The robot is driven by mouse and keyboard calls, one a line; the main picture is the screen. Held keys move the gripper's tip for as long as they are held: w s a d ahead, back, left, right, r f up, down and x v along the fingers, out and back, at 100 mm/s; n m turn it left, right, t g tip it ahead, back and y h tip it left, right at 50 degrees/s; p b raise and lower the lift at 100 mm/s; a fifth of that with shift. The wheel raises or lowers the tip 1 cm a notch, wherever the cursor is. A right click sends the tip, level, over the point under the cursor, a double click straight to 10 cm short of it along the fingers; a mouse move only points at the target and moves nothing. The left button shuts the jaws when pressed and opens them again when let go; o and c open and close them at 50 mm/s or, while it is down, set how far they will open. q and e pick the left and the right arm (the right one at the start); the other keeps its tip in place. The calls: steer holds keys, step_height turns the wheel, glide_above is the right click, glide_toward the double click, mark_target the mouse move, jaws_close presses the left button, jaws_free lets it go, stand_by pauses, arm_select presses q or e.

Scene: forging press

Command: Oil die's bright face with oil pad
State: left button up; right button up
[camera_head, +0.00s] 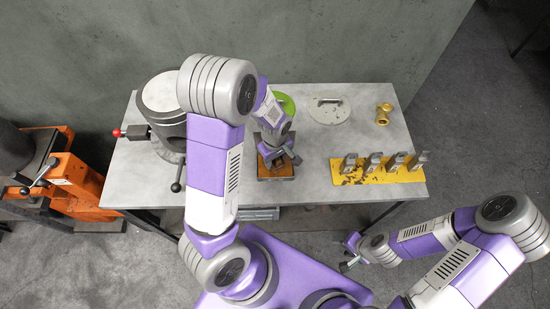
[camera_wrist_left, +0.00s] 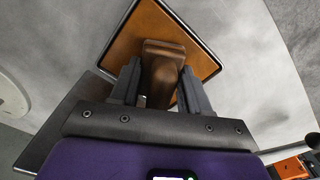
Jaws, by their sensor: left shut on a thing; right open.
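My left gripper (camera_head: 279,160) is over the table and shut on a brown block-like handle (camera_wrist_left: 162,70), which I take to be the oil pad's. The handle is between both fingers in the left wrist view. Under it is a square orange-brown surface with a dark rim (camera_wrist_left: 205,42); it also shows in the head view as an orange-brown block (camera_head: 282,174). I cannot tell whether the pad touches it. A dark round body with a bright flat top (camera_head: 160,91) stands at the table's left, possibly the die. My right gripper (camera_head: 348,254) is open, off the table's front.
A yellow rack (camera_head: 350,180) with several metal pieces is right of the block. Behind are a green object (camera_head: 285,103), a pale round plate with a handle (camera_head: 327,113) and a brass fitting (camera_head: 382,114). An orange machine (camera_head: 75,185) stands left of the table.

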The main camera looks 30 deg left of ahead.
arm_select(q)
step_height(320, 180, up, 7)
steer(key=p, duration=0.6)
stand_by(0.4)
steer(key=shift+f, duration=0.1)
stand_by(0.6)
